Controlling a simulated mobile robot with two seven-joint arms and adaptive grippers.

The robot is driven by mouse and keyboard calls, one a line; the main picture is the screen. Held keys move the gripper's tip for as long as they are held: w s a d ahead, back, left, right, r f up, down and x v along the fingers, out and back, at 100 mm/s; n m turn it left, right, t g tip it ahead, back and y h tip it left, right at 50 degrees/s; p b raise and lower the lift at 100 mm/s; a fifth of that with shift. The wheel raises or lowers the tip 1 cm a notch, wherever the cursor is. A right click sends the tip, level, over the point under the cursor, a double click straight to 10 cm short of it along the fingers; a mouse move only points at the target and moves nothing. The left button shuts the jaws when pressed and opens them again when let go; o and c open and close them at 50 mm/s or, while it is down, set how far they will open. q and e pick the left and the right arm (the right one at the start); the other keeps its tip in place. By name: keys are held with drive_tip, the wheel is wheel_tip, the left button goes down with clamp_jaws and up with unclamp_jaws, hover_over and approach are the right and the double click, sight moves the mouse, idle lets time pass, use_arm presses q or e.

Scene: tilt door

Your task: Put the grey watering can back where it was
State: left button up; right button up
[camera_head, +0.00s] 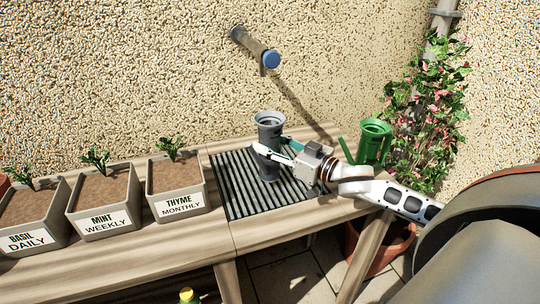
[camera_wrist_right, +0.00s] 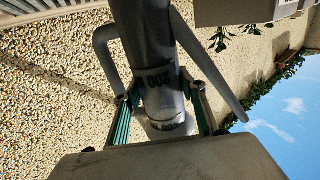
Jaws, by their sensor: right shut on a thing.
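The grey watering can (camera_head: 268,127) is upright over the black slatted grate (camera_head: 236,196) on the wooden bench, below the wall tap (camera_head: 268,58). I cannot tell whether its base touches the slats. My right gripper (camera_head: 272,148) reaches in from the right and is shut on the can's body. In the right wrist view the grey can (camera_wrist_right: 158,84) lies between the teal fingers of my right gripper (camera_wrist_right: 163,108), with "200" printed on its side. Its handle and spout stick out on either side. My left gripper is not in view.
A green watering can (camera_head: 374,140) stands on the bench behind my right arm. A flowering climber (camera_head: 428,120) grows at the right. The grate's front is clear.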

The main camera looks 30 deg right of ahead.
wheel_tip(320, 180, down, 3)
drive_tip(key=shift+f+b, duration=0.1)
drive_tip(key=shift+b, duration=0.2)
drive_tip(key=o, duration=1.5)
drive_tip(key=shift+f, duration=0.1)
drive_tip(key=v, duration=1.2)
drive_tip(key=shift+p, duration=0.4)
